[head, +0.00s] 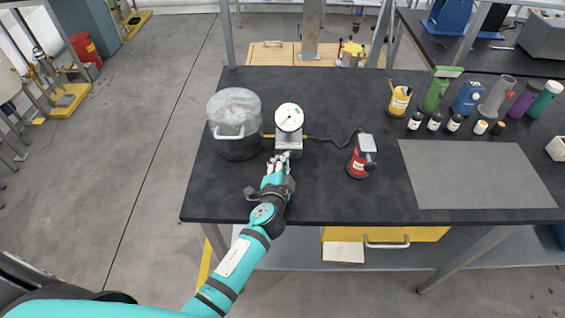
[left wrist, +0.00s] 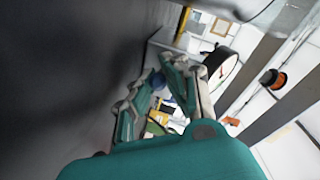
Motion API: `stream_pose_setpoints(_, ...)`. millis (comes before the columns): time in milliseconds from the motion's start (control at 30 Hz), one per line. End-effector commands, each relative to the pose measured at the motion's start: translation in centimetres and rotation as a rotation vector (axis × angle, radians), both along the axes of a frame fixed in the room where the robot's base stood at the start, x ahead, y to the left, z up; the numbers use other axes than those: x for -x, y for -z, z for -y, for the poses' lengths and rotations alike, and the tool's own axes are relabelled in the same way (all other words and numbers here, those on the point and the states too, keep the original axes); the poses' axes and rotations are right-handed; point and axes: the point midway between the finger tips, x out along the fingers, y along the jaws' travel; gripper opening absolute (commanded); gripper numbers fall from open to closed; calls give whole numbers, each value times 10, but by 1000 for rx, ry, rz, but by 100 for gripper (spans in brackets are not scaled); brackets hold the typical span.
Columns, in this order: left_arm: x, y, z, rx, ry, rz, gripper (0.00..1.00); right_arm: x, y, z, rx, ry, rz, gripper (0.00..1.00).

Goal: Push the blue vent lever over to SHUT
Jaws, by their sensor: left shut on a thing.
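My left gripper (head: 279,163) reaches in from the front edge of the dark bench, its fingertips at the front of the grey block (head: 289,142) under a round white dial gauge (head: 289,117). In the left wrist view the fingers (left wrist: 157,95) are closed in, with a small blue piece (left wrist: 157,82) between their tips. This looks like the blue vent lever, but its shape and the SHUT mark are hidden in the head view by the fingers. The gauge also shows in the left wrist view (left wrist: 222,72). My right gripper is not in view.
A dark pot with a pale cover (head: 234,104) stands close left of the gauge. A red can with a grey top (head: 362,158) stands to the right, near a black cable. Bottles and a grey mat (head: 475,175) fill the right side. The bench is clear around the can.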

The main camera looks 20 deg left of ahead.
Motion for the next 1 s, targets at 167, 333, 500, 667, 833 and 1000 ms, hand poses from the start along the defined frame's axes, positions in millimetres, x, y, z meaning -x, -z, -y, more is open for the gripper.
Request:
stream_pose_setpoints(167, 0, -2, -3, -3, 49, -2, 0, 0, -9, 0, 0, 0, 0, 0)
stream_pose_setpoints(333, -1, -2, -7, -4, 142, -3, 0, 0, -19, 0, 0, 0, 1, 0)
stream_pose_setpoints(500, -1, 1, -7, 0, 161, -2, 0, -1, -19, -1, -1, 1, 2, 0)
stream_pose_setpoints(667, -1, 1, -7, 0, 160, -1, 0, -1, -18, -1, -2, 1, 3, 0)
stream_pose_setpoints(833, -1, 1, -7, 0, 160, -1, 24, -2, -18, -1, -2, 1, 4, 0)
stream_pose_setpoints(1000, -1, 0, -7, 0, 159, 0, 24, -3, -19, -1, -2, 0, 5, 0)
